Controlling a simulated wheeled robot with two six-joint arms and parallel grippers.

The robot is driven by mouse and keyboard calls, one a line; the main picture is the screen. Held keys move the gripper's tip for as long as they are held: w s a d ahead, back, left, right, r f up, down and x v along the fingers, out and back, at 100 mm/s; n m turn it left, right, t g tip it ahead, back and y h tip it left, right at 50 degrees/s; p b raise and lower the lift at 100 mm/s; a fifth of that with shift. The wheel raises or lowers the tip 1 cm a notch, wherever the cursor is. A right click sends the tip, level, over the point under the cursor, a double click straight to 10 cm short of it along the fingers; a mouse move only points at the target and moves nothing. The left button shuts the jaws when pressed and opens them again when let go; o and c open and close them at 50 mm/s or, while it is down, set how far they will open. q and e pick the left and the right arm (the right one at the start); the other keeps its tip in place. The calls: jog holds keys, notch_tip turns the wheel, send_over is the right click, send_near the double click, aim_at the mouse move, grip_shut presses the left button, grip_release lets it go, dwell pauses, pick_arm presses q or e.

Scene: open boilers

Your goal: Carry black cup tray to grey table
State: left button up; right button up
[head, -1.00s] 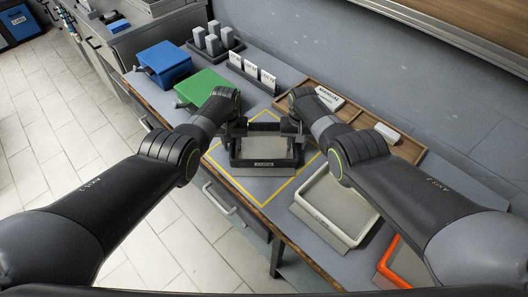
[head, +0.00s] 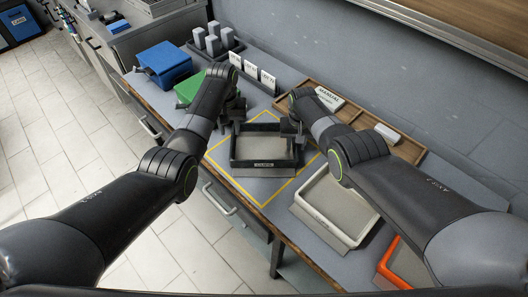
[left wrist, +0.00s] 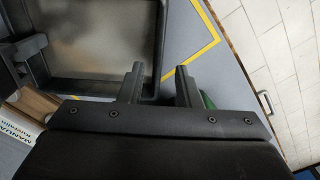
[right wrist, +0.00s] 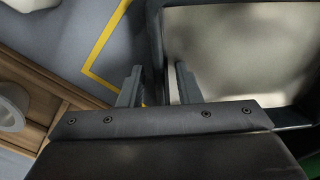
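The black cup tray (head: 264,165) lies flat on the grey table (head: 212,168), inside a yellow outline. It has a pale floor and a small label on its near wall, and looks empty. My left gripper (head: 231,117) is near the tray's back left corner. In the left wrist view its fingers (left wrist: 159,85) are apart, with the tray's wall near the gap and nothing visibly clamped. My right gripper (head: 291,130) is at the tray's right wall. In the right wrist view its fingers (right wrist: 158,84) are apart, one on each side of the wall.
A white-rimmed tray (head: 335,208) and an orange tray (head: 405,266) lie to the right. A wooden organiser (head: 405,150) is at the back right. A blue box (head: 163,62), a green box (head: 188,90) and grey blocks (head: 212,42) stand at the back left.

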jog(key=shift+r, duration=0.1)
pick_arm(q)
jog(key=shift+r, duration=2.1)
pick_arm(e)
notch_tip(320, 180, up, 12)
